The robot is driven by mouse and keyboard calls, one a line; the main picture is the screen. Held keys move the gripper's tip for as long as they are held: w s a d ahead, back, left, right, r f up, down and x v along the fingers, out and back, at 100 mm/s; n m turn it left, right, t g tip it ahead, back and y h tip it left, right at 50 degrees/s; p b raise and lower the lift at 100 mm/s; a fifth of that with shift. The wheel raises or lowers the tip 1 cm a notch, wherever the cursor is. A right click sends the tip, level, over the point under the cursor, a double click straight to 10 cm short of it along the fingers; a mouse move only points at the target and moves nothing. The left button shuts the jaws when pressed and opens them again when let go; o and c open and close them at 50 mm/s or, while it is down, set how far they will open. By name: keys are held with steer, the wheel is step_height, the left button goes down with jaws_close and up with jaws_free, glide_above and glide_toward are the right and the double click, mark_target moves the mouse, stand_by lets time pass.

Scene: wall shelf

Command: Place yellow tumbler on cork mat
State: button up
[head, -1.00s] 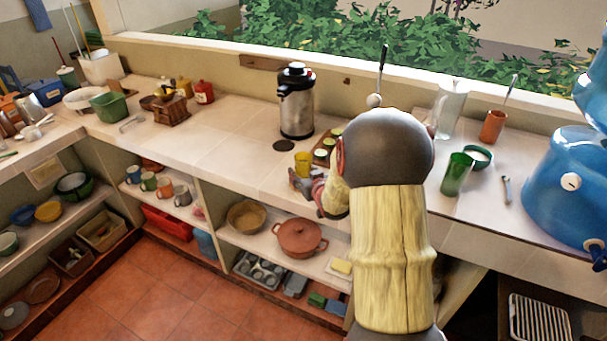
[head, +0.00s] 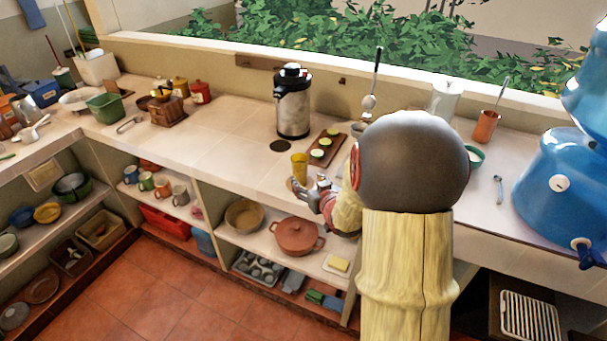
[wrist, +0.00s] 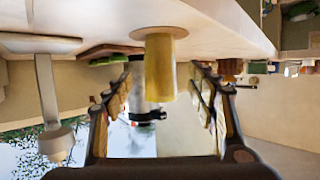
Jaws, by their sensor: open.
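The yellow tumbler (head: 299,168) stands upright near the front edge of the counter, left of my arm. The wrist view is upside down and shows the tumbler (wrist: 167,70) with its base on a round tan cork mat (wrist: 143,33). In the head view, the mat is mostly hidden by the tumbler and my gripper. My gripper (head: 307,187) is open at the counter's front edge, just in front of the tumbler. In the wrist view, its fingers (wrist: 160,85) are spread to either side of the tumbler, with a visible gap on both sides.
A dark round disc (head: 280,146) lies behind the tumbler. A steel flask (head: 293,105) stands farther back. A wooden board (head: 327,147) with green-topped pieces lies to the right. The counter to the left is clear. Shelves with a terracotta pot (head: 297,238) are below.

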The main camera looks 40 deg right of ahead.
steer(key=v, duration=0.2)
steer(key=shift+s+a+r, duration=0.15)
steer(key=shift+s+r, duration=0.05)
steer(key=shift+s, duration=0.15)
steer(key=s+a+r+n+g+y, duration=0.1)
steer(key=s+a+r+g, duration=0.2)
steer(key=a, duration=0.5)
steer(key=s+a+r+n+y, duration=0.1)
steer(key=s+a+r, duration=0.2)
steer(key=a+r, duration=0.3)
steer(key=s+a+r+n+g+y, duration=0.1)
steer(key=s+a+r+g, duration=0.15)
steer(key=a, duration=0.65)
steer(key=s+a+r+n+g+y, duration=0.1)
steer(key=s+a+y, duration=0.1)
steer(key=s+a, duration=0.7)
steer(key=s, duration=0.3)
steer(key=shift+a+g, duration=0.3)
steer(key=shift+g, duration=0.05)
steer(key=shift+w+r, duration=0.1)
steer(key=shift+c, duration=0.9)
